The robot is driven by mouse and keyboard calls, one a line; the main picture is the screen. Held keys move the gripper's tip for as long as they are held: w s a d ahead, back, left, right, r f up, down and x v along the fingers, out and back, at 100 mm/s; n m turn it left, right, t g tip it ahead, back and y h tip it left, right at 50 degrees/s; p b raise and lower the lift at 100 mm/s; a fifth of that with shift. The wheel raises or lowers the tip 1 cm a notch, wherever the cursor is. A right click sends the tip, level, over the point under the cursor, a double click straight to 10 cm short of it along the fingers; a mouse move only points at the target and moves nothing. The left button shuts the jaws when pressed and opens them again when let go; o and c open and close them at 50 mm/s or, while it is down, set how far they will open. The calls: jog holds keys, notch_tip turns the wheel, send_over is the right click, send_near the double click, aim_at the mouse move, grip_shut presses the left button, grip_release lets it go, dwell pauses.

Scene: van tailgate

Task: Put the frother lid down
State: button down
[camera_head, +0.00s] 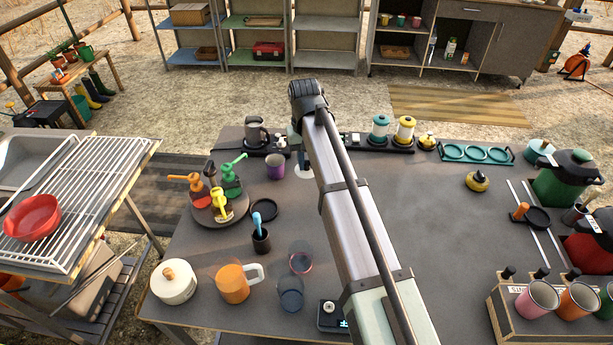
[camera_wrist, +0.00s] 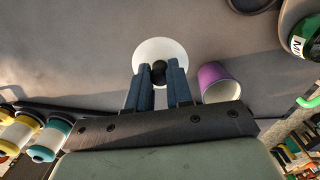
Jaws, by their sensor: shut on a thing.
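The frother lid is a white disc with a dark knob. It shows in the wrist view (camera_wrist: 148,47) between and beyond my fingertips, and partly in the head view (camera_head: 303,172) below my arm's end. My gripper (camera_wrist: 161,75) is shut on the lid's dark knob; the fingers are blue. In the head view my arm hides most of the gripper. The lid is at or just above the grey table (camera_head: 240,312); I cannot tell whether it touches. A grey jug (camera_head: 255,131), perhaps the frother, stands on a dark base at the table's back edge.
A purple cup (camera_head: 275,167) stands close to the lid, also in the wrist view (camera_wrist: 219,83). A carousel of syrup bottles (camera_head: 219,208) is to the left. Teal (camera_head: 380,129) and yellow (camera_head: 404,131) canisters line the back. The table right of my arm is largely clear.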

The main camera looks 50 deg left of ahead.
jog(key=shift+f, duration=2.9)
jog(key=shift+f, duration=0.1)
jog(key=c, duration=1)
grip_release()
jog(key=r, duration=1.2)
jog(key=shift+a+r, duration=0.15)
jog(key=shift+a, duration=0.1)
